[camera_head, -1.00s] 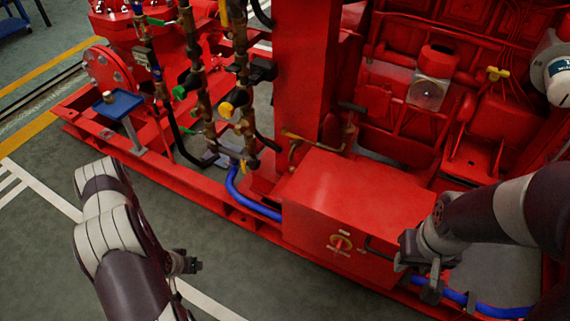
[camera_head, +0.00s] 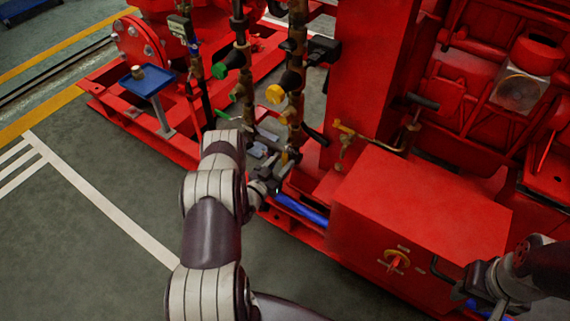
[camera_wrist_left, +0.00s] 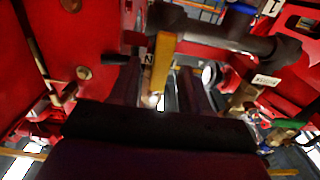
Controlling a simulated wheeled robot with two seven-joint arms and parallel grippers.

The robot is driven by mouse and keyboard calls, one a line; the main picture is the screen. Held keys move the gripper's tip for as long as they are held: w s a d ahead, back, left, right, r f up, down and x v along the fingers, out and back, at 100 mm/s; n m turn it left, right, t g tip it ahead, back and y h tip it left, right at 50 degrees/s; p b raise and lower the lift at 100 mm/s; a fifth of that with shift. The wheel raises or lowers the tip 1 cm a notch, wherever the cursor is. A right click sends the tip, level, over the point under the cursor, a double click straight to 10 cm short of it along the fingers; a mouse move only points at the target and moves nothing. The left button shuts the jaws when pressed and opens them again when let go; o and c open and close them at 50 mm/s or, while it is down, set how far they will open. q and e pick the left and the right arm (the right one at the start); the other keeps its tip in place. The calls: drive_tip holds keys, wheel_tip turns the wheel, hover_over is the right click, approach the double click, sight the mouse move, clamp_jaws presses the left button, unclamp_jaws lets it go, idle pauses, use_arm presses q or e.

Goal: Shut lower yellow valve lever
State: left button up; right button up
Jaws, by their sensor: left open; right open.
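The lower yellow valve lever (camera_wrist_left: 163,62) shows in the left wrist view as a flat yellow bar hanging from a dark pipe. It lies across the gap between the two dark fingers of my left gripper (camera_wrist_left: 160,95); contact cannot be made out. In the head view my left gripper (camera_head: 284,172) is at the foot of the vertical pipes. It covers most of the lever there. My left gripper is open. My right gripper (camera_head: 490,306) is open at the lower right, by the front of the red box, partly cut off by the picture edge.
A red box (camera_head: 400,215) with a rotary switch (camera_head: 396,261) stands right of the left gripper. A blue hose (camera_head: 302,210) runs low beside it. Open floor (camera_head: 95,245) lies left.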

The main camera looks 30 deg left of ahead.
use_arm(q)
drive_tip(key=shift+w+d, duration=0.1)
drive_tip(key=shift+w, duration=1)
clamp_jaws()
drive_tip(key=d+r+n+p, duration=0.5)
drive_tip(key=d+n+p, duration=0.1)
drive_tip(key=n, duration=1.1)
drive_tip(key=shift+s+r+p, duration=0.3)
drive_tip(key=shift+r+p, duration=0.1)
drive_tip(key=shift+d+n, duration=0.1)
drive_tip(key=shift+n, duration=0.2)
